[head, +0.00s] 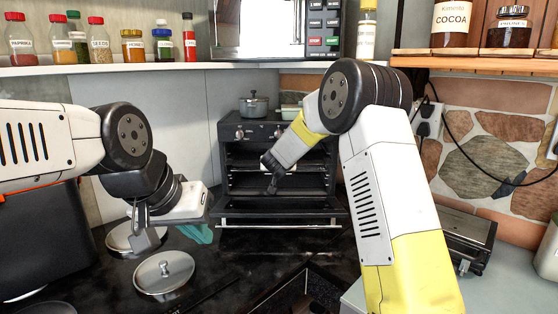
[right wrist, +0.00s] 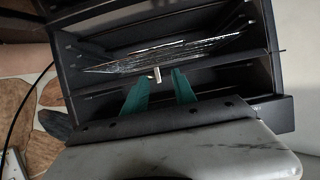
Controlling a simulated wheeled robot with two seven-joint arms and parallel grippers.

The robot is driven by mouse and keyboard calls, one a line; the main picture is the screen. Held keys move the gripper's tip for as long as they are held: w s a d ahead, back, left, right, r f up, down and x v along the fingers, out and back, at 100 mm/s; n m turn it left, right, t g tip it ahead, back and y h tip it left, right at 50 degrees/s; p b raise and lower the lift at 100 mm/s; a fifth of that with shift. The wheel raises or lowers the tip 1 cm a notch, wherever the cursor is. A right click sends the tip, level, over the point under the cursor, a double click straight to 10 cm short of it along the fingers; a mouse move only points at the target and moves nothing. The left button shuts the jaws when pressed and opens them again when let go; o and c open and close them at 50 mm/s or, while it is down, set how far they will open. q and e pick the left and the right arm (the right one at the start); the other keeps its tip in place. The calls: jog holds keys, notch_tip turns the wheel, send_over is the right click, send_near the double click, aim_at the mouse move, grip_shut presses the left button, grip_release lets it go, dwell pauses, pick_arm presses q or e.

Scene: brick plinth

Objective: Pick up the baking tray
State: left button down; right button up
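A small black oven (head: 240,180) stands at the back with its door (head: 280,214) folded down. Inside it is a wire rack (right wrist: 165,55), with a dark flat edge (right wrist: 225,62) that may be the baking tray; I cannot tell for sure. A small pale tab (right wrist: 157,75) shows at this edge. My right gripper (right wrist: 160,92) is at the oven opening, its teal fingers apart with nothing seen between them, just short of the tab.
A grey pot (head: 254,105) stands on the oven top. Round metal lids (head: 164,272) lie on the dark counter at left. A black appliance (head: 468,238) stands at right. Spice jars (head: 132,45) and a microwave (head: 262,30) are on the shelf above.

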jog(key=shift+w, duration=0.2)
grip_shut()
dwell(1.3)
